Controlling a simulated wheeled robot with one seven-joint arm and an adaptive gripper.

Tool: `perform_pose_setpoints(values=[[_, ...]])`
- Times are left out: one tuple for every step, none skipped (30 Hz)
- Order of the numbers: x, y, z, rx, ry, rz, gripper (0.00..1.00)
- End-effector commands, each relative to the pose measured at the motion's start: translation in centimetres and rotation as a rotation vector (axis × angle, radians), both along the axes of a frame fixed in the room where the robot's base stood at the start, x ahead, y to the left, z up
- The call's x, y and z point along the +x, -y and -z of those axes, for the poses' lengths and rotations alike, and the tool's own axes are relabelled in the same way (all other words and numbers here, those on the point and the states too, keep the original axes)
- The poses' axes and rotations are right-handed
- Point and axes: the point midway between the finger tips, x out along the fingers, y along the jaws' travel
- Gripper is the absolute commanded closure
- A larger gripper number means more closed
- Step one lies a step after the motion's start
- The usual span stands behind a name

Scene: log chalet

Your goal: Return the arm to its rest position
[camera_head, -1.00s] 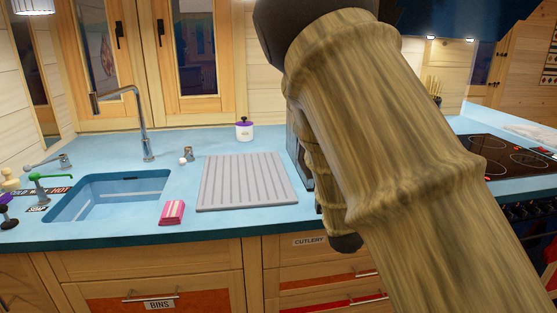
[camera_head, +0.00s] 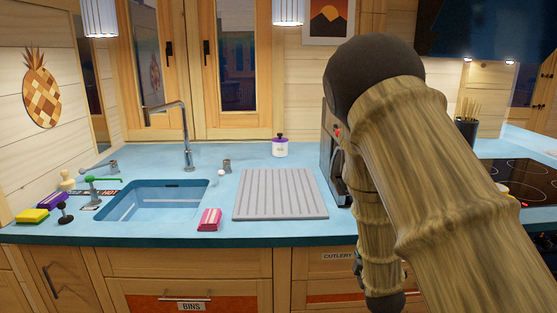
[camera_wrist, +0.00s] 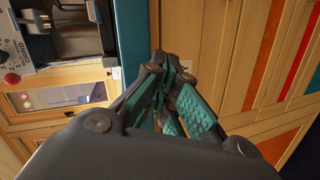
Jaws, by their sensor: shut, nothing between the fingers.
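My arm, with a wood-like surface and dark joints, fills the right side of the head view, in front of the counter. My gripper (camera_wrist: 172,100) shows in the wrist view with its green-padded fingers together and nothing between them. It hangs in front of wooden cabinet fronts (camera_wrist: 210,40), close to the blue counter edge (camera_wrist: 132,50). The gripper itself cannot be made out in the head view.
A dark appliance (camera_head: 333,150) stands behind my arm, and a hob (camera_head: 515,178) lies to the right.

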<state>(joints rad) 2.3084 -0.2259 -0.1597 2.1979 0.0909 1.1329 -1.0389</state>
Motion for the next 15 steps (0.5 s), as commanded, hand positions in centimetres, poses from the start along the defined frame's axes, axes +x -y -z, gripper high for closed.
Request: perform_pose_setpoints(values=[[-1.1,0.2,1.8,0.040,-0.043,0.017,1.00],[-1.9,0.3,3.1,0.069,-0.071,0.030,1.00],[-3.0,0.4,4.8,0.110,-0.110,0.049,1.00],[-4.0,0.5,6.2,0.142,-0.142,0.066,1.00],[-4.9,0.6,7.6,0.177,-0.173,0.084,1.00],[-6.4,0.6,9.4,0.222,-0.217,0.109,1.00],[-7.5,0.6,10.7,0.255,-0.249,0.129,1.00],[-8.7,0.7,12.1,0.288,-0.283,0.150,1.00],[-10.3,0.7,13.7,0.331,-0.325,0.181,1.00],[-11.5,0.7,14.9,0.363,-0.356,0.204,1.00],[-12.8,0.7,16.1,0.394,-0.390,0.230,1.00],[-14.6,0.6,17.6,0.436,-0.431,0.264,1.00],[-16.0,0.6,18.7,0.466,-0.463,0.292,1.00],[-17.3,0.5,19.7,0.496,-0.493,0.320,1.00],[-19.3,0.4,21.0,0.534,-0.536,0.360,1.00]])
